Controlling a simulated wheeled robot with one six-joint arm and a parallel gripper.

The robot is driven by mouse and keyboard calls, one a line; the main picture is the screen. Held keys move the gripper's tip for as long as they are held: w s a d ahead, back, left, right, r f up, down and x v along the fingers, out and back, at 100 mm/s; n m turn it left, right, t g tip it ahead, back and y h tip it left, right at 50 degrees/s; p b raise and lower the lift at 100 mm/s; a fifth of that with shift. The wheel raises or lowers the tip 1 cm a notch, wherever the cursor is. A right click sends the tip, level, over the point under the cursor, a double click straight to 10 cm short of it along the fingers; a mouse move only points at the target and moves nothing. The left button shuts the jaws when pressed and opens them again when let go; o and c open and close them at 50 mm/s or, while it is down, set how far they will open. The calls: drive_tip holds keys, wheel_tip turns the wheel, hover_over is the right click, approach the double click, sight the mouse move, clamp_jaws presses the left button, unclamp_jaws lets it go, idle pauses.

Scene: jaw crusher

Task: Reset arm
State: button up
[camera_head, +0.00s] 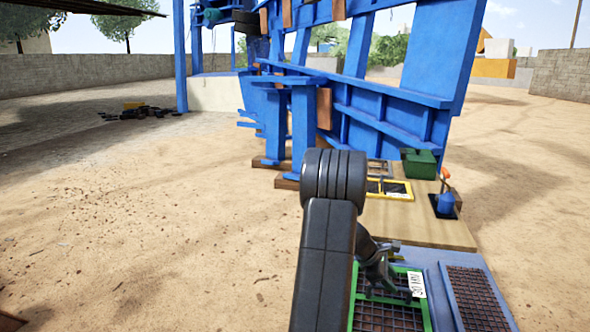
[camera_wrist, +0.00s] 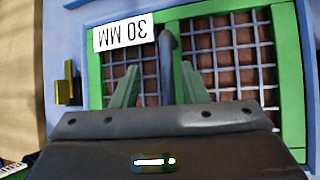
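My arm reaches down at the middle of the head view, and my gripper (camera_head: 386,290) is low over a green-framed mesh screen (camera_head: 388,318). The arm hides part of this screen. In the wrist view the green screen (camera_wrist: 292,60) fills most of the picture, with a white label reading "30 MM" (camera_wrist: 123,33) upside down. My gripper (camera_wrist: 158,75) shows two fingers spread apart with a gap between them. A grey bar-like handle (camera_wrist: 166,50) shows in this gap, and neither finger visibly touches it.
A second mesh screen (camera_head: 478,298) lies at right in a blue frame. Behind is a wooden board (camera_head: 420,222) with a yellow-framed screen (camera_head: 398,198), a green box (camera_head: 419,164) and a blue joystick (camera_head: 446,203). The tall blue machine (camera_head: 385,125) stands beyond. Sandy ground at left is open.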

wheel_tip(320, 180, up, 7)
drive_tip(key=p, duration=0.5)
drive_tip(key=shift+f, duration=0.15)
drive_tip(key=w+a+n+t+y+b, duration=0.1)
drive_tip(key=w+a+n+t+b, duration=0.1)
drive_tip(key=a+n, duration=0.2)
drive_tip(key=w+a+f+n+t+y+b, duration=0.1)
drive_tip(key=w+a+n+t+b, duration=0.1)
drive_tip(key=a, duration=0.5)
drive_tip(key=n+t+b, duration=0.1)
drive_tip(key=n, duration=0.1)
drive_tip(key=shift+a+f+n+y, duration=0.3)
drive_tip(key=shift+a+n, duration=0.05)
drive_tip(key=shift+n, duration=0.05)
drive_tip(key=shift+f, duration=0.1)
